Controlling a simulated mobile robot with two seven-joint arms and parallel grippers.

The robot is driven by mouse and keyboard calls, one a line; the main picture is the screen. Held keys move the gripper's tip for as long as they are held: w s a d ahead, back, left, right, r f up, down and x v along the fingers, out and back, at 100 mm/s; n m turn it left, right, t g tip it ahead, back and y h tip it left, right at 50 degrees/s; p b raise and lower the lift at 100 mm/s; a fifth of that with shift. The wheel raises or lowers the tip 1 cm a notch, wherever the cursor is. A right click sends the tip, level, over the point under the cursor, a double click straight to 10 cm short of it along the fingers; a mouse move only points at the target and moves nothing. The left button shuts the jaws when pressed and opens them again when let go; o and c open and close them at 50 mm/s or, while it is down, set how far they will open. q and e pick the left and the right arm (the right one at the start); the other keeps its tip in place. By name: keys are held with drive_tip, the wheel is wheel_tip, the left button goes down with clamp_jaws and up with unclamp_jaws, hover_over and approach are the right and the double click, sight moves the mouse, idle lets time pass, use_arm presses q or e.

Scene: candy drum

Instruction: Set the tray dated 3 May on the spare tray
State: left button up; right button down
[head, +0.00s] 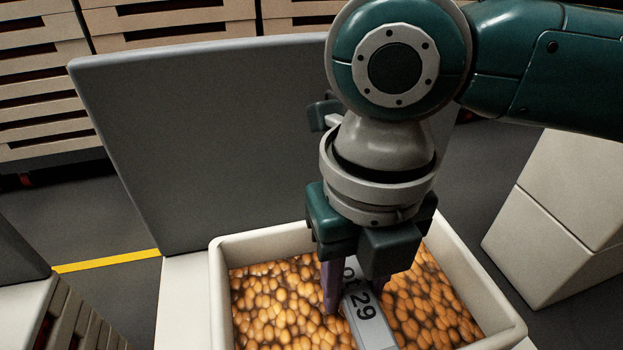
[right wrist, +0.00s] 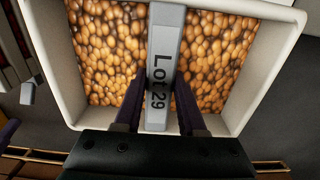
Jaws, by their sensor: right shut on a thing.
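A cream tray (head: 262,240) full of orange-brown candies sits at the bottom centre of the head view. A light grey bar (head: 372,325) across its middle reads "Lot 29" in the right wrist view (right wrist: 166,40). No "3 May" date shows on the parts I see. My right gripper (head: 355,300) points down into the tray, with its two fingers shut on the bar, one on each side. In the right wrist view the tray (right wrist: 50,60) spans most of the picture. I cannot pick out the spare tray. My left gripper is not in view.
A tall grey panel (head: 230,140) stands right behind the tray. A pale surface (head: 180,300) shows beside the tray's left wall. A pale block (head: 570,215) stands to the right, across dark floor. Slatted crates (head: 40,80) line the back. A yellow floor line (head: 105,261) runs at left.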

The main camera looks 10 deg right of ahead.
sight(354, 284)
drive_tip(key=c, duration=0.9)
unclamp_jaws()
drive_tip(key=shift+f, duration=0.1)
drive_tip(key=o, duration=0.4)
wheel_tip(354, 284, up, 11)
drive_tip(key=p, duration=0.5)
drive_tip(key=s+a+f+m+t+y, duration=0.2)
drive_tip(key=s+a+m+y, duration=0.35)
drive_tip(key=m, duration=0.95)
drive_tip(key=s+d+f+m+h, duration=0.1)
drive_tip(key=s+d+m, duration=0.1)
drive_tip(key=d+m, duration=0.3)
drive_tip(key=s+d+f+m+t+h, duration=0.1)
drive_tip(key=s+d+m+h, duration=0.1)
drive_tip(key=d+m, duration=0.3)
drive_tip(key=s+d+f+m+h, duration=0.1)
drive_tip(key=s+d+m+h, duration=0.1)
drive_tip(key=d+m, duration=0.3)
drive_tip(key=shift+s+f+m+t, duration=0.1)
drive_tip(key=shift+s+m+t, duration=0.1)
drive_tip(key=shift+m, duration=0.95)
drive_tip(key=shift+s+f+m+t, duration=0.1)
drive_tip(key=shift+s+m, duration=0.05)
drive_tip(key=shift+m, duration=1)
